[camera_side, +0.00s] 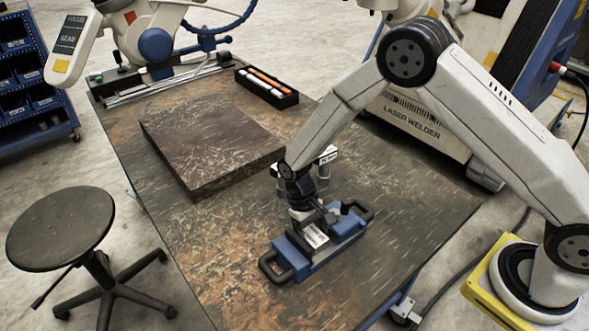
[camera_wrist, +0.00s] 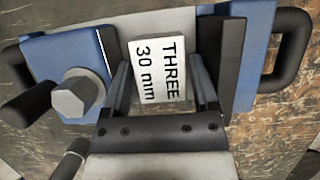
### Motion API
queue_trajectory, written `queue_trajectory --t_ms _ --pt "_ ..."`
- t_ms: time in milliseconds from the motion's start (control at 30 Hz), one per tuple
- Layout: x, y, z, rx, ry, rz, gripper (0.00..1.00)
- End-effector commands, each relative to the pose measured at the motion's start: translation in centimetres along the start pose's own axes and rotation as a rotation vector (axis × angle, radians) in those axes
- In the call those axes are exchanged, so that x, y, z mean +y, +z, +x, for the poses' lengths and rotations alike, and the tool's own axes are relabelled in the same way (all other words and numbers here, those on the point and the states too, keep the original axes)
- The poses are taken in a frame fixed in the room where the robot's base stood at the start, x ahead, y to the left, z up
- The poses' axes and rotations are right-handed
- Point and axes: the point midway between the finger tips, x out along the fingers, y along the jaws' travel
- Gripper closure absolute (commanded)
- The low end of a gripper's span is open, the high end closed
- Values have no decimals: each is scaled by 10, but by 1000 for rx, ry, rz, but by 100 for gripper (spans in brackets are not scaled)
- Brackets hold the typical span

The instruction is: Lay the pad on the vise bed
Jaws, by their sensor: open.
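The pad (camera_wrist: 158,68), a small white block marked "THREE 30 mm", lies face up between the jaws of the blue vise (camera_wrist: 262,45), over its grey bed (camera_wrist: 165,22). In the side view the pad (camera_side: 315,237) shows in the middle of the vise (camera_side: 347,228). My gripper (camera_wrist: 160,75) is open, with one finger on each side of the pad; a narrow gap shows at the left finger, and contact at the right one is unclear. In the side view my gripper (camera_side: 308,222) reaches down into the vise. The pad's underside is hidden.
A thick dark plate (camera_side: 213,145) lies on the table behind the vise. White-topped pieces (camera_side: 328,156) stand partly hidden behind my wrist. A black tray (camera_side: 266,88) with sticks lies at the back. The vise's handles (camera_wrist: 291,47) stick out at both ends. The front table area is clear.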

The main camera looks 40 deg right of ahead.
Motion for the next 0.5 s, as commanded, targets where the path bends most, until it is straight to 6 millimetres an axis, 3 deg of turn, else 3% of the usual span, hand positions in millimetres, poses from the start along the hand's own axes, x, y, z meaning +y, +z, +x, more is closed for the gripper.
queue_trajectory --t_ms 267,500 --pt "0 -1 -27 5 -2 1 19" --pt "0 0 -66 5 -2 0 19"
